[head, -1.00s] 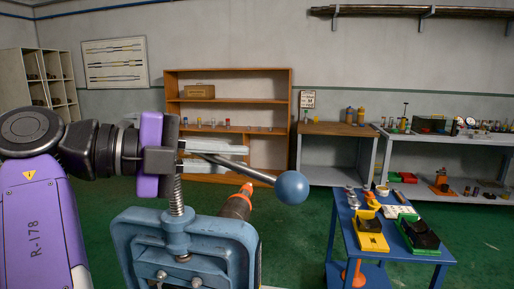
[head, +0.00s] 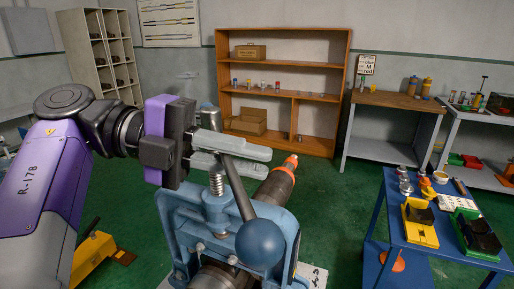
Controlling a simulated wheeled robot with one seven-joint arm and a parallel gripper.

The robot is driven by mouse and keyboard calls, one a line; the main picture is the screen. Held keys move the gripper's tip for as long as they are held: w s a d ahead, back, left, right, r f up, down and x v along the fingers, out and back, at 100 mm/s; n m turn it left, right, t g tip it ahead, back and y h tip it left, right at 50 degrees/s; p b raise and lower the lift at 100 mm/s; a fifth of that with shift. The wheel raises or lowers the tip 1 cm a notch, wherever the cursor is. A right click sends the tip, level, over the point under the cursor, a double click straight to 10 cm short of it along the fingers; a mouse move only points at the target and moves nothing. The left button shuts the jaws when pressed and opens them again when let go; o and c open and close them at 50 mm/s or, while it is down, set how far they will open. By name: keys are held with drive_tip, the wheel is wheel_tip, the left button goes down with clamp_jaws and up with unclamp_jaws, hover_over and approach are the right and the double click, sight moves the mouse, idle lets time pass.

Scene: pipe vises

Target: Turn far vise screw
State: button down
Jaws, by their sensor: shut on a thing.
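A blue pipe vise (head: 178,226) stands at the bottom centre of the head view. Its threaded screw (head: 217,183) rises upright from the top of the frame. A dark handle bar (head: 238,190) crosses the screw's top and slants down toward me, ending in a blue ball (head: 260,244). Another rounded end (head: 208,115) shows partly behind my gripper. My gripper (head: 262,162) reaches in from the left at the screw's top, its two light grey fingers shut on the handle bar. The exact contact is partly hidden by the fingers and gripper body.
A dark pipe with an orange end (head: 283,176) extends behind the vise. A yellow stand (head: 93,258) is on the floor at lower left. Wooden shelves (head: 343,65) stand at the back, with open green floor before them.

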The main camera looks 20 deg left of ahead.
drive_tip(key=shift+r, duration=0.45)
drive_tip(key=c, duration=1.5)
unclamp_jaws()
drive_tip(key=shift+o, duration=0.2)
drive_tip(key=shift+f, duration=0.15)
drive_tip(key=shift+f, duration=0.1)
